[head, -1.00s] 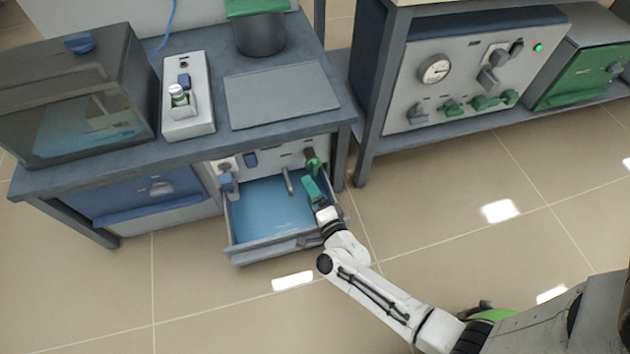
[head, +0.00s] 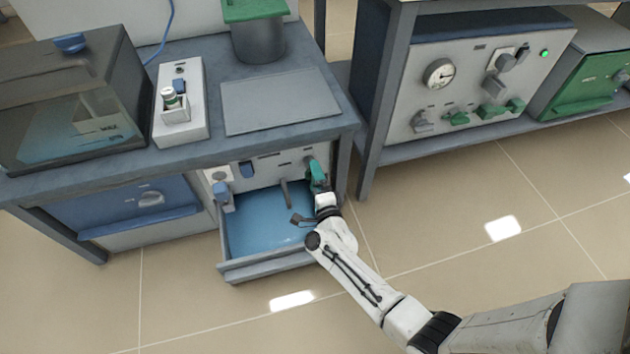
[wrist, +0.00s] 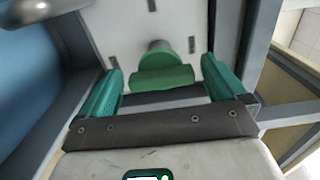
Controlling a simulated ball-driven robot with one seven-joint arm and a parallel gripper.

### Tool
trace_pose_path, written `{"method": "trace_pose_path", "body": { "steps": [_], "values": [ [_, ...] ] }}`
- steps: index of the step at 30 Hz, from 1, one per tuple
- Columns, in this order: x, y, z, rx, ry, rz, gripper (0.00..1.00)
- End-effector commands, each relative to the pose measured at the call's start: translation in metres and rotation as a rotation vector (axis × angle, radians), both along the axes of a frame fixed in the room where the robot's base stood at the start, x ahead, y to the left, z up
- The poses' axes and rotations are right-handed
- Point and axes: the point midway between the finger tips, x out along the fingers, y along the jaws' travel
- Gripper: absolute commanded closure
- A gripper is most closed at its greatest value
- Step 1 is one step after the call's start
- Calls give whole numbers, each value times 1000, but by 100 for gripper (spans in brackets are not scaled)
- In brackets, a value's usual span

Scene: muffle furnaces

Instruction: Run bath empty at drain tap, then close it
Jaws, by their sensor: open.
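The bath (head: 240,272) is an open grey basin below the left bench, holding blue water. A green tap handle (wrist: 162,78) on the light panel shows in the wrist view. It lies between the two teal fingers of my open gripper (wrist: 162,67), with a gap on each side. In the head view my gripper (head: 317,168) is at the right end of the panel above the bath and mostly hides this handle. I cannot read the labels.
The bench leg (head: 341,172) stands close to the right of my gripper. A glass-fronted box (head: 75,100), a white device (head: 181,120) and a grey plate (head: 280,102) are on the bench top. A control panel (head: 470,85) stands at right. The floor in front is clear.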

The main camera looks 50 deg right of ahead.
Motion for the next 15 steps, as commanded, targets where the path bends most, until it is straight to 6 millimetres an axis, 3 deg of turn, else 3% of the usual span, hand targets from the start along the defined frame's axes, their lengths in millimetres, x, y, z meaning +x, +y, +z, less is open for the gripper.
{"method": "trace_pose_path", "body": {
  "steps": [11,15],
  "values": [
    [6,-5,0,-1,1,0,2],
    [6,-4,0,-1,1,0,13]
  ]
}}
